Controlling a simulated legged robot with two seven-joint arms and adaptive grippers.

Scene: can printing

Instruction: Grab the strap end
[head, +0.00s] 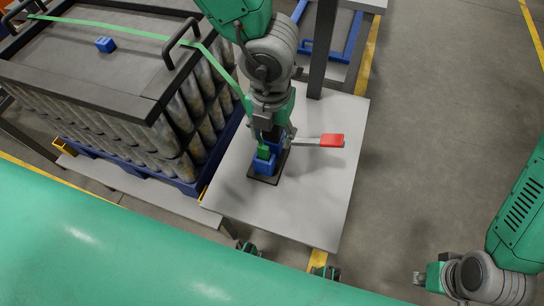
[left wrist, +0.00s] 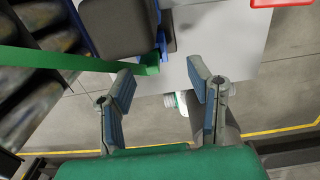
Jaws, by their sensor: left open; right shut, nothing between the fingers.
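The green strap (head: 110,28) lies across the top of the can stack and slopes down to the small table. Its end (head: 263,153) hangs by a blue and black device (head: 265,168) on the white table. In the left wrist view the strap (left wrist: 55,60) comes in from the left and its end (left wrist: 150,64) lies just beyond my fingertips. My left gripper (head: 272,132) is above the device, partly covering it; in the left wrist view the left gripper (left wrist: 160,74) is open and empty. My right gripper (head: 419,278) is shut and empty, away at the lower right.
A pallet of stacked cans with a dark framed lid (head: 85,90) stands at the left, with a blue block (head: 105,44) on top. The white table (head: 310,205) has a red-ended handle (head: 332,140) beside the device. Grey floor (head: 440,120) is open to the right.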

